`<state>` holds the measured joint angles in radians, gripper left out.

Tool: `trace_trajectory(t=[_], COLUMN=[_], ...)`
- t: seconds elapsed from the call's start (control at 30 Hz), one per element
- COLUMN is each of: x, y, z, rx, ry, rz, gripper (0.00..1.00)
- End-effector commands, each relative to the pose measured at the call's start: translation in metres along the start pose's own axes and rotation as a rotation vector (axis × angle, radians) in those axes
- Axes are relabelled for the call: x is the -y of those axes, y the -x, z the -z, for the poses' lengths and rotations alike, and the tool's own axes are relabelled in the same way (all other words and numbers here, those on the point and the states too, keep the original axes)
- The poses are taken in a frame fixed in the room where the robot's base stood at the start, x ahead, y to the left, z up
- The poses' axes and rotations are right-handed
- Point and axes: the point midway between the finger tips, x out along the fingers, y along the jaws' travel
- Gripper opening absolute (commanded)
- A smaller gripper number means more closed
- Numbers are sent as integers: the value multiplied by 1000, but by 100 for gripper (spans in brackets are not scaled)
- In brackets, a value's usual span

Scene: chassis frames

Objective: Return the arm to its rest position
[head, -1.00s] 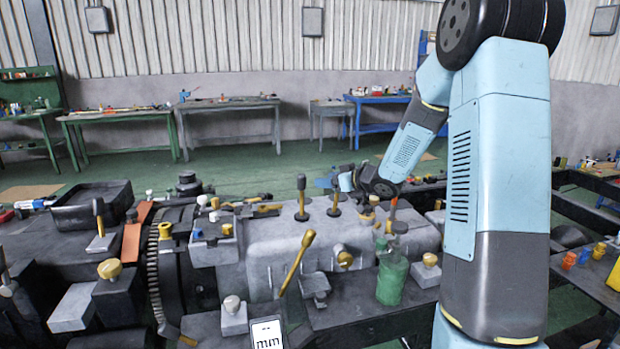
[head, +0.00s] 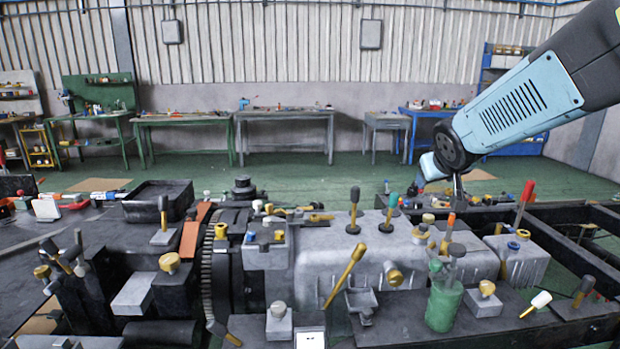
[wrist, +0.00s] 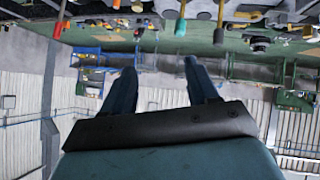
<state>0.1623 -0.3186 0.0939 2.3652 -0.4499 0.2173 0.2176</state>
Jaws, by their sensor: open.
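My arm (head: 515,105) comes in from the upper right of the head view and slopes down to a dark joint above the back right of the machine. The part beyond that joint is small and partly hidden, and I cannot make out the fingertips there. In the wrist view my gripper (wrist: 157,68) shows two dark blue fingers well apart. Nothing is held between them. The wrist view is upside down and looks across the hall, with floor and tool handles along its top edge.
A long grey machine (head: 340,262) with upright levers fills the front. A green bottle (head: 444,305) and a red-handled tool (head: 524,200) stand on the right side. A black tray (head: 160,198) is at left. Workbenches (head: 285,115) line the back wall.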

Motion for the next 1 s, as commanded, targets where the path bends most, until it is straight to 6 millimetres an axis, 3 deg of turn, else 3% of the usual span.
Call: trace_trajectory(t=[0.1, 0.5, 0.7, 1.0], x=[2, 34, 47, 49], y=[37, 140, 165, 169], z=[-24, -119, -144, -148], rx=[69, 312, 371, 384], ry=[-39, -147, -162, -163], rz=[-5, 128, 195, 208], gripper=[59, 59, 59, 59])
